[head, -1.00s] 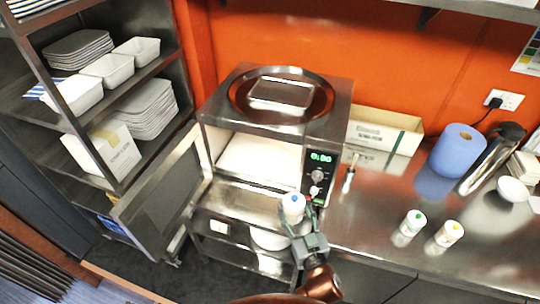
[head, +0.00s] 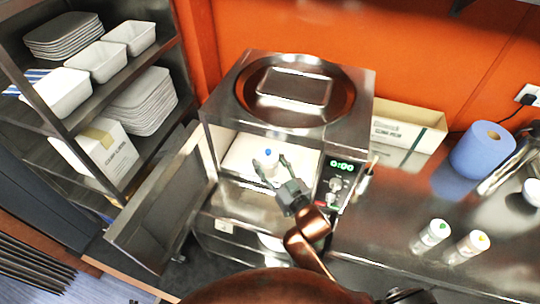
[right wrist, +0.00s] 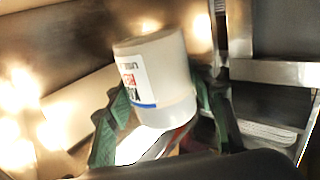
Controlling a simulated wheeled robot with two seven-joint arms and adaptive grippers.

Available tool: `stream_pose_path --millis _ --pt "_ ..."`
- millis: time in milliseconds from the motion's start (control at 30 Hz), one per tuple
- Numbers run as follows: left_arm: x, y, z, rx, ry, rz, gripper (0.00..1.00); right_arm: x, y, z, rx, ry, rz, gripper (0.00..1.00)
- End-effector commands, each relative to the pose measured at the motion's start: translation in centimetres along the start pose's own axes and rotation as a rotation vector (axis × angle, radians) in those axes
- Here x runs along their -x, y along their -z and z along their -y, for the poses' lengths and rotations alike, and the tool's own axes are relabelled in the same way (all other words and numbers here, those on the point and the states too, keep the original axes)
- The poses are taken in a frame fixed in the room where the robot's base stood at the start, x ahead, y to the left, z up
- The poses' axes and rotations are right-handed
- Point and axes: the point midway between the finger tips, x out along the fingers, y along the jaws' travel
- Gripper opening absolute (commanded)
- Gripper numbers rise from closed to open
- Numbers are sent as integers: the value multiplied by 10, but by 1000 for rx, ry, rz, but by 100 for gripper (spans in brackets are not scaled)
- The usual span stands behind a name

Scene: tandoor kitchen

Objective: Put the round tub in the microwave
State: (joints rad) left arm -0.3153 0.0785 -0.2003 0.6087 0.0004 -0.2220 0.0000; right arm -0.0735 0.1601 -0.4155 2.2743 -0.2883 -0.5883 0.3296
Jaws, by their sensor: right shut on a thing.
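The round tub (head: 266,164) is a small white tub with a blue dot on top, and it shows a printed label in the right wrist view (right wrist: 155,75). My right gripper (head: 272,170) is shut on it, with green fingers on both sides of it in the wrist view. The microwave (head: 336,187) is a steel box with a lit green display. Its door (head: 165,205) stands open to the left. The tub is at the microwave's open mouth, in front of the pale interior; how deep it is inside I cannot tell. My left gripper is not in view.
A round dark tray with a metal pan (head: 295,87) sits on the microwave. A rack (head: 60,125) with white dishes stands left. On the counter are a cardboard box (head: 408,130), a blue roll (head: 482,150) and two white bottles, with green (head: 431,235) and yellow (head: 468,247) dots.

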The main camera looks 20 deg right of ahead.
Motion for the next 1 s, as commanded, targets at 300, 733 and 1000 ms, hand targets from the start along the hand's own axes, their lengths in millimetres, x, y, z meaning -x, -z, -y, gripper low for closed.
stream_pose_path --millis 300,733,1000 --pt "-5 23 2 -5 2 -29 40 -66 -34 -36 3 -3 -1 11" --pt "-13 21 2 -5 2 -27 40 -101 -86 -54 -1 -3 -3 11" --pt "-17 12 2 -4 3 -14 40 -105 -117 -56 -2 -3 0 11"
